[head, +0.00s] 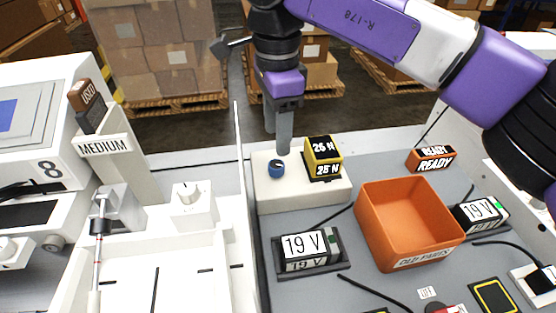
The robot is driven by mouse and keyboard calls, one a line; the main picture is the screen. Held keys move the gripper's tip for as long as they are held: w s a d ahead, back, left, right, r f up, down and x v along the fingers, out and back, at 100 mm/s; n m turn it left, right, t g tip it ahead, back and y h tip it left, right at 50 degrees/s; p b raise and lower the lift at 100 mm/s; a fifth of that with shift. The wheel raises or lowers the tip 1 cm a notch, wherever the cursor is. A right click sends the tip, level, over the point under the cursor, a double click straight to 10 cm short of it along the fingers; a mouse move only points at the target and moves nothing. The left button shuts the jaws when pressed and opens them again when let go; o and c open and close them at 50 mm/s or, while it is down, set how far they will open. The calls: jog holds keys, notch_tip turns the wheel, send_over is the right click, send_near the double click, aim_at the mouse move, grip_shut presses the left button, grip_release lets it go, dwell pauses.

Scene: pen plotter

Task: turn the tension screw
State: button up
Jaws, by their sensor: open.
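The blue screw (276,170), a small round knob that looks like the tension screw, sits on top of a cream block (300,199). My gripper (277,138) points down from the purple arm, above and behind the blue screw in the picture. Its fingers are open with nothing between them. The fingertips look close to the screw but apart from it; the exact height gap is hard to tell.
An orange bin (408,222) labelled "OLD PARTS" stands right of the cream block. A "19 V" block (310,250) sits in front, and another "19 V" block (480,212) is at right. A thin upright panel (243,170) stands just left. An orange "READY" block (432,159) is at the back.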

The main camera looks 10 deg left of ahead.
aim_at(277, 164)
notch_tip(277, 164, down, 7)
jog(key=shift+f+p, duration=0.15)
jog(key=shift+p, duration=0.25)
grip_shut()
